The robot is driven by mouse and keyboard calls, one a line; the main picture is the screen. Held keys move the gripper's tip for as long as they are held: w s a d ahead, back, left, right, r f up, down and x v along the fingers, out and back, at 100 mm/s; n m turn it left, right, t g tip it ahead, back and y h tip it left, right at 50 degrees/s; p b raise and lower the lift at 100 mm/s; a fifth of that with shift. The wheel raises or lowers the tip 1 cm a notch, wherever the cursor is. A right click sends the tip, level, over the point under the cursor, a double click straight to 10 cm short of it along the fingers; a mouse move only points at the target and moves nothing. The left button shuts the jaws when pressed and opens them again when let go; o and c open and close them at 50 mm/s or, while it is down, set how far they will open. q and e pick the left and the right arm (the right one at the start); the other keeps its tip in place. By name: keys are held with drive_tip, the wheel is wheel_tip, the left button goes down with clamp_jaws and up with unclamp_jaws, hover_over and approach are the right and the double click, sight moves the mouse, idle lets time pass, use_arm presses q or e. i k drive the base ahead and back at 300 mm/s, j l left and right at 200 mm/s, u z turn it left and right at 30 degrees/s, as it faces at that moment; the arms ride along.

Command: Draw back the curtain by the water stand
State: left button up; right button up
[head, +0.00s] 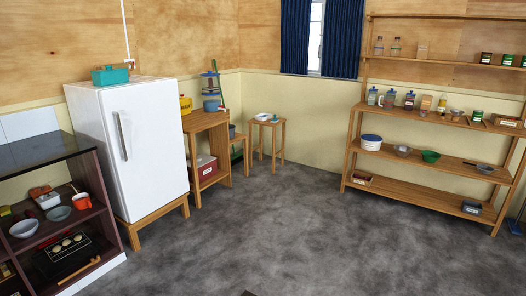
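A dark blue curtain hangs in two panels at the window on the back wall. The left curtain panel (294,37) and the right curtain panel (343,38) are apart, with a narrow strip of bright window (316,38) between them. Their tops are cut off by the picture edge. A wooden stand (207,121) with a blue container (211,105) on it is in the corner left of the window. I cannot tell for certain whether it is the water stand. Neither of my grippers is in view.
A white fridge (150,140) and dark shelf unit (48,150) line the left side. A small wooden stool (266,123) stands below and left of the window. A tall wooden shelf (420,179) stands at right. The grey floor (290,230) between is clear.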

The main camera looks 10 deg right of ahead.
sight(308, 7)
drive_tip(key=i+l+z, duration=0.3)
drive_tip(key=i, duration=0.3)
drive_tip(key=i+l+z, duration=0.35)
drive_tip(key=i, duration=0.3)
drive_tip(key=i+z, duration=0.3)
drive_tip(key=i, duration=2.75)
drive_tip(key=i+l+u, duration=0.1)
drive_tip(key=i+u, duration=0.15)
drive_tip(key=i, duration=0.3)
drive_tip(key=i+l+u, duration=0.3)
drive_tip(key=i, duration=0.3)
drive_tip(key=i+l+u, duration=0.25)
drive_tip(key=i, duration=0.3)
drive_tip(key=i+l+u, duration=0.25)
drive_tip(key=i+l, duration=0.15)
drive_tip(key=i+j+z, duration=0.1)
drive_tip(key=z, duration=0.25)
drive_tip(key=i+j+z, duration=0.15)
drive_tip(key=z, duration=0.25)
drive_tip(key=j+z, duration=0.2)
drive_tip(key=z, duration=0.15)
drive_tip(key=i+j+z, duration=0.15)
drive_tip(key=j+z, duration=0.25)
drive_tip(key=j, duration=0.95)
drive_tip(key=j+z, duration=0.45)
drive_tip(key=j, duration=1.7)
drive_tip(key=k+j, duration=0.15)
drive_tip(key=j, duration=0.6)
drive_tip(key=l+u, duration=1)
drive_tip(key=l, duration=0.2)
